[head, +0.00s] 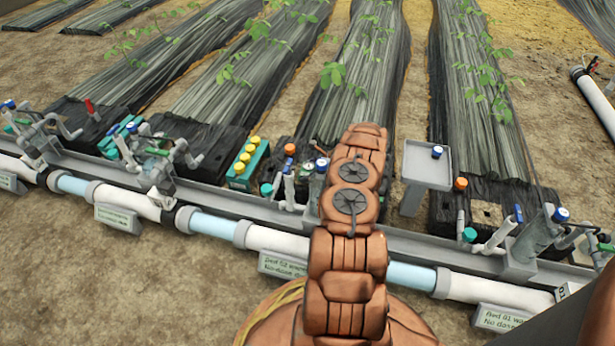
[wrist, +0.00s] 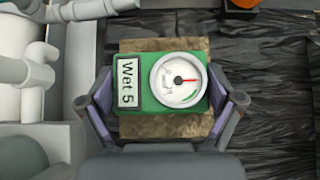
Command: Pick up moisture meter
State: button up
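The moisture meter (wrist: 146,112) is a green box with a round white dial, a red pointer and a label reading "Wet 5". In the wrist view it sits over a brown, soil-like block (wrist: 165,128). My gripper (wrist: 161,103) has one finger on each side of the meter, close to its left and right sides. The fingers look spread, and I see no clear grip on the meter. In the head view my arm covers the gripper, and I cannot make out this meter there.
A grey pipe rail (head: 400,240) with valves and white pipe runs across the front. A green box with yellow caps (head: 247,165) stands left of my arm. A small grey stand (head: 427,165) stands to the right. Black-covered plant beds (head: 365,75) lie behind.

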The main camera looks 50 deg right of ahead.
jog(key=c, duration=0.4)
jog(key=shift+o, duration=0.2)
notch_tip(320, 180, up, 10)
jog(key=p, duration=0.3)
jog(key=shift+p, duration=0.4)
